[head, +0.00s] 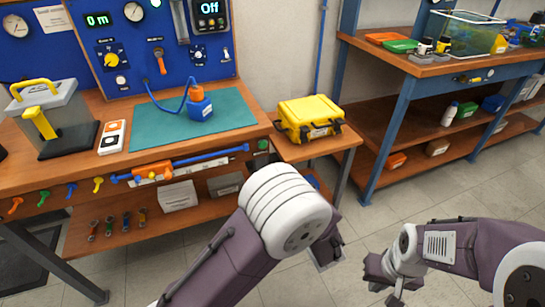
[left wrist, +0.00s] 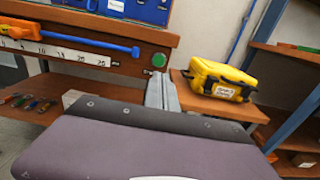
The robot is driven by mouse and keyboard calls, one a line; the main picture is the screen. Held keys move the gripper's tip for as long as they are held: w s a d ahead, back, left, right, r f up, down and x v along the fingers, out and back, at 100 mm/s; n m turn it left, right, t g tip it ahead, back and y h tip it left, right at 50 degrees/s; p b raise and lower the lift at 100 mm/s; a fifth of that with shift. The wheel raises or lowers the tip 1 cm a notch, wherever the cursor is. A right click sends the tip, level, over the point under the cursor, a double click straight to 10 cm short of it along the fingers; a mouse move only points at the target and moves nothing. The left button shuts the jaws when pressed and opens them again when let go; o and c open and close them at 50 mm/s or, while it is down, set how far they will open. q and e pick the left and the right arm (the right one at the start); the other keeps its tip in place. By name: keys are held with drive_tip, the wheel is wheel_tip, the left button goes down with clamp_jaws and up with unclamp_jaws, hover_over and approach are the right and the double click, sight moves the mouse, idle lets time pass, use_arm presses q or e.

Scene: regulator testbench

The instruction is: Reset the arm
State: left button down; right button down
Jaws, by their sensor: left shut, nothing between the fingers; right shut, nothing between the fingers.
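My left arm comes in from the bottom middle of the head view, and its white joint hides part of the left gripper (head: 326,256). In the left wrist view the left gripper's grey fingers (left wrist: 162,92) are together with nothing between them. They stand out in front of the bench edge. My right gripper (head: 388,284) is at the lower right of the head view, over the floor. It is shut and empty, and its arm comes in from the right edge. Both grippers are apart from the bench and its objects.
The wooden bench (head: 190,150) carries a teal mat (head: 160,128) with a blue regulator (head: 200,104) on it. A yellow case (head: 310,118) sits on a low side table, also in the left wrist view (left wrist: 220,80). A shelved table with a tank (head: 465,30) stands right. Tiled floor is clear between.

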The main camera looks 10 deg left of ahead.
use_arm(q)
drive_tip(key=v, duration=0.2)
drive_tip(key=shift+s+d, duration=0.15)
drive_tip(key=shift+s, duration=0.05)
